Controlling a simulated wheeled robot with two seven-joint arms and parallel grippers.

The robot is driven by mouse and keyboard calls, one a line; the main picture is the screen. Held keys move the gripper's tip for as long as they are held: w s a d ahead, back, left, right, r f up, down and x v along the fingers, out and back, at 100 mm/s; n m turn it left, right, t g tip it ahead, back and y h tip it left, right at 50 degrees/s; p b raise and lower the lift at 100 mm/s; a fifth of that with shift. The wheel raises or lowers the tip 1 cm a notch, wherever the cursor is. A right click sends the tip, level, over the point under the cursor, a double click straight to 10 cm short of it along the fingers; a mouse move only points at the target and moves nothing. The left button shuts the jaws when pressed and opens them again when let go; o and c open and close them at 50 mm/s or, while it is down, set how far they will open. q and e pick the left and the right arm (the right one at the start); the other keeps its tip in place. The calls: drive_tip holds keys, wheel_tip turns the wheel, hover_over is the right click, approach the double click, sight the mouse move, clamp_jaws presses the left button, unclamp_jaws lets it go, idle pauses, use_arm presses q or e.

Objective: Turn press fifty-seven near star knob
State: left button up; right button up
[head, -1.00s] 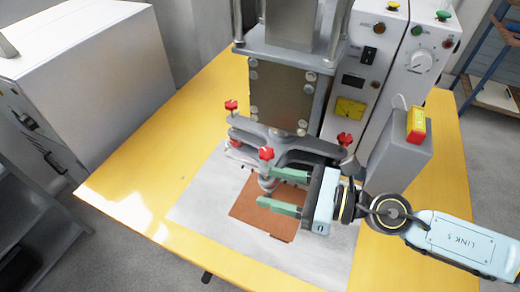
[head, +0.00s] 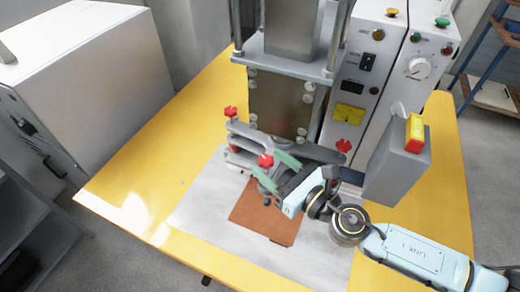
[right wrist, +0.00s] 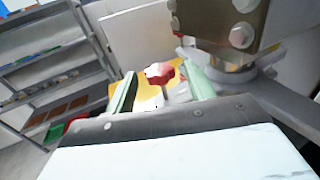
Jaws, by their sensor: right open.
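The press (head: 290,90) stands on the yellow table with a grey clamp frame at its foot carrying red star knobs. The near star knob (head: 265,161) sits at the frame's front corner. My right gripper (head: 267,163) is open, its green fingertips at either side of this knob. In the right wrist view the red knob (right wrist: 159,73) shows between the two open fingers, with no clear contact. Two more red star knobs stand at the back left (head: 230,112) and right (head: 343,145). My left gripper is not in view.
A brown plate (head: 262,218) lies on a white sheet (head: 200,210) under the gripper. A grey box with a red and yellow switch (head: 415,133) stands to the right. A control cabinet (head: 420,60) is behind. The table's left front (head: 125,185) is clear.

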sight(262, 156)
drive_tip(key=shift+x, duration=2.1)
drive_tip(key=shift+s, duration=0.1)
drive_tip(key=shift+c, duration=0.3)
drive_tip(key=c, duration=0.9)
drive_tip(key=shift+d+r+m+t+h+p, duration=0.1)
drive_tip(key=shift+m+t+h+p, duration=0.75)
drive_tip(key=shift+h+p, duration=0.4)
drive_tip(key=m+h, duration=0.1)
drive_tip(key=h, duration=0.1)
drive_tip(key=m+t+h+p, duration=0.1)
drive_tip(key=shift+d+m+t+h, duration=0.15)
drive_tip(key=shift+m+t+h, duration=0.1)
drive_tip(key=shift+m+h, duration=0.1)
drive_tip(key=m+h, duration=0.2)
drive_tip(key=h, duration=0.1)
drive_tip(key=m+h, duration=0.1)
drive_tip(key=h, duration=0.1)
drive_tip(key=shift+w+d+m+t+p, duration=0.2)
drive_tip(key=shift+d+m+t+p, duration=0.1)
drive_tip(key=shift+t, duration=0.1)
drive_tip(key=shift+d+m+g+h+b, duration=0.15)
drive_tip(key=shift+m+h, duration=0.5)
drive_tip(key=shift+h, duration=0.4)
drive_tip(key=shift+d+m+g+h+b, duration=0.1)
drive_tip(key=shift+m+g+h, duration=0.1)
drive_tip(key=shift+m+h, duration=0.65)
drive_tip(key=shift+d+m+g+h+b, duration=0.15)
drive_tip(key=shift+m+h, duration=0.25)
drive_tip(key=shift+h, duration=1.2)
